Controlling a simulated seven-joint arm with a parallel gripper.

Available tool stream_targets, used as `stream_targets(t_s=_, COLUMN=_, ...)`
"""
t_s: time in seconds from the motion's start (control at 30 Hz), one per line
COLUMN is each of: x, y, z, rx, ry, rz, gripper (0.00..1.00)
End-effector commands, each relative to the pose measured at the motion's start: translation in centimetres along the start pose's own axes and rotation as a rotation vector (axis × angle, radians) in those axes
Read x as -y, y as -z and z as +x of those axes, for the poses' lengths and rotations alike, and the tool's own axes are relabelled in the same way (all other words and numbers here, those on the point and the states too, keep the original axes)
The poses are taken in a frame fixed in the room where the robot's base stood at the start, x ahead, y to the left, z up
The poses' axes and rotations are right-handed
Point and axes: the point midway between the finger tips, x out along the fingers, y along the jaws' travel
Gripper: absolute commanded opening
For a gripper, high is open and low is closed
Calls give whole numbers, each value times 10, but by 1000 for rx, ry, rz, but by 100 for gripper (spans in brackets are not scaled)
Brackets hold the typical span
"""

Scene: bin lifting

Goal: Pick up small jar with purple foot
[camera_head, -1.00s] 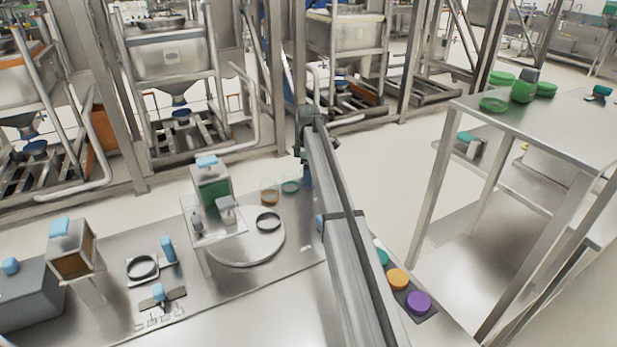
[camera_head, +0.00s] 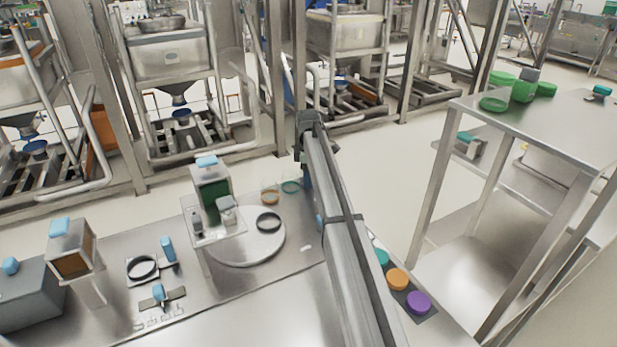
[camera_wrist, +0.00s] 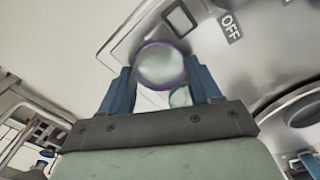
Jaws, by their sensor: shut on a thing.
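The small jar with the purple foot (camera_wrist: 160,66) shows in the wrist view as a clear round body with a purple ring around its edge. It sits between the two blue fingers of my gripper (camera_wrist: 162,88), which is shut on it. The bench surface shows behind the jar. In the head view my arm hides the jar and most of the gripper. Whether the jar touches the bench cannot be told.
A jar with a teal ring (camera_head: 290,187) and one with an orange ring (camera_head: 270,196) stand on the bench near my arm. A round plate (camera_head: 247,249) lies to their left. Orange (camera_head: 397,279) and purple (camera_head: 418,302) discs lie right of my arm.

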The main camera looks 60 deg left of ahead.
Motion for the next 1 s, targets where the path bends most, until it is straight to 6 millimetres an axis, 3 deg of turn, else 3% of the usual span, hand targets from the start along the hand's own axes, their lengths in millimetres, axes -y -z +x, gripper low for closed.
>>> stream_targets(t_s=0.47, x=0, y=0, z=-12, rx=0, ry=-1, rz=0, gripper=30)
stream_targets(t_s=0.87, x=-1, y=0, z=-76, rx=-1, ry=-1, rz=0, gripper=30)
stream_targets(t_s=1.0, x=1, y=9, z=-94, rx=-1, ry=-1, rz=-9, gripper=30)
